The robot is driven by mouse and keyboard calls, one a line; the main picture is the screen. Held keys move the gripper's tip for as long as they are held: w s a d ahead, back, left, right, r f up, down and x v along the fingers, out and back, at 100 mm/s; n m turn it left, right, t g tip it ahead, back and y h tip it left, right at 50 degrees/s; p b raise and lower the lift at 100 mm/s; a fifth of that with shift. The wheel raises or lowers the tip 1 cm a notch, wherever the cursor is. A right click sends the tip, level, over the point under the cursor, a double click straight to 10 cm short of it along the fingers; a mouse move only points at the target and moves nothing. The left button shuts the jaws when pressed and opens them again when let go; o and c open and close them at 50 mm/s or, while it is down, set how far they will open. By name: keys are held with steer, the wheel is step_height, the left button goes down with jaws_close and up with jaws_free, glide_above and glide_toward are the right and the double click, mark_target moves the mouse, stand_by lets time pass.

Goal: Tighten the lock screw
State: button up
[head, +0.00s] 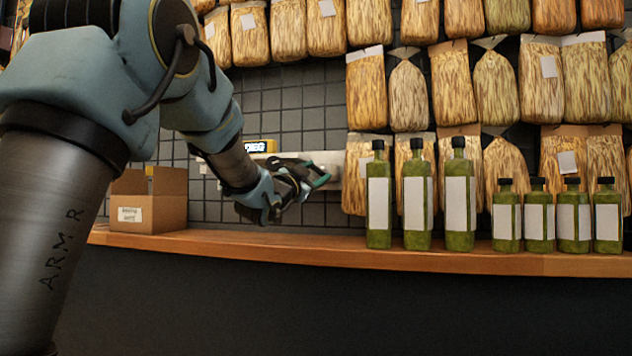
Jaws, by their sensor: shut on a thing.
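My gripper (318,178) is in front of the white horizontal bar (335,160) on the tiled wall, near the bar's right part. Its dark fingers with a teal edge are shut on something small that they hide. I cannot make out a lock screw apart from the fingers. A yellow-framed display (259,146) with light lettering sits at the bar's upper edge, left of the gripper. My forearm covers part of the bar.
A wooden shelf (300,245) runs below. A cardboard box (150,200) stands on it at left, several green bottles (418,195) with blank labels at right. The nearest bottle is close right of my gripper. Straw-coloured packs (408,92) hang behind.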

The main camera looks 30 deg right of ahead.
steer(key=m+g, duration=0.1)
steer(key=m, duration=0.2)
steer(key=m+g, duration=0.1)
steer(key=m, duration=0.2)
steer(key=shift+w+a+r+m+g, duration=0.1)
steer(key=shift+r+m+g, duration=0.1)
steer(key=shift+m+g, duration=0.2)
steer(key=m+g+y+p, duration=0.1)
steer(key=m, duration=0.2)
steer(key=shift+r+m, duration=0.15)
steer(key=shift+m, duration=0.15)
steer(key=shift+m+g+y+p, duration=0.4)
steer(key=shift+m+y+p, duration=0.5)
steer(key=shift+m, duration=0.8)
steer(key=o, duration=1.4)
steer(key=shift+c, duration=0.2)
steer(key=f+v, duration=0.1)
steer(key=v, duration=0.9)
steer(key=shift+a+r, duration=0.35)
steer(key=shift+a, duration=0.05)
